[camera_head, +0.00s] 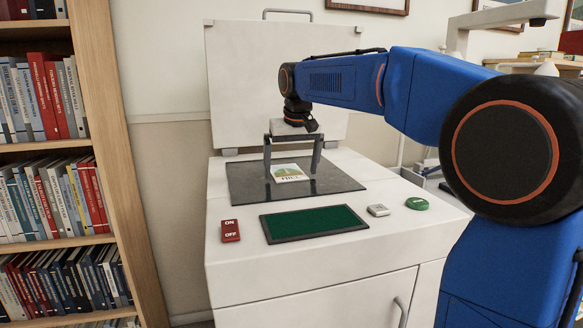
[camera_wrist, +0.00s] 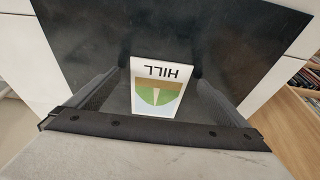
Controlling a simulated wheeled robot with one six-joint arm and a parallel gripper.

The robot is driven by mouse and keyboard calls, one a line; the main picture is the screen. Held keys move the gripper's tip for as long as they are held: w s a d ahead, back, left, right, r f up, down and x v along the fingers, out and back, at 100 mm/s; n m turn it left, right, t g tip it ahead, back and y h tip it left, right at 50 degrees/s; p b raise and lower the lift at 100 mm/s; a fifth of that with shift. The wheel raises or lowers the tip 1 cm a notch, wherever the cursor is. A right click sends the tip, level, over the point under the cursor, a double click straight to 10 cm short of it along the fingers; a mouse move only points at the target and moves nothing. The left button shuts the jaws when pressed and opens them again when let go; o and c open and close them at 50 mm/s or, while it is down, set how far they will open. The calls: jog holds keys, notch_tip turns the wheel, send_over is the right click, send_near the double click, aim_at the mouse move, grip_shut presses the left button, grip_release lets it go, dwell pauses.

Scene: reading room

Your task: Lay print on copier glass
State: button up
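The print (camera_head: 289,173), a small white card with a green picture and the word "HILL", appears to lie flat on the dark copier glass (camera_head: 245,184). It also shows in the wrist view (camera_wrist: 157,88), with its lettering upside down. My gripper (camera_head: 291,175) is above the glass, pointing down, its two fingers spread on either side of the print. The copier lid (camera_head: 255,90) stands raised behind the glass.
A bookshelf (camera_head: 125,170) stands to the left. The glass around the print is clear.

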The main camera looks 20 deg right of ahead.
jog(key=shift+r, duration=0.1)
jog(key=v, duration=1.7)
jog(key=shift+s, duration=0.1)
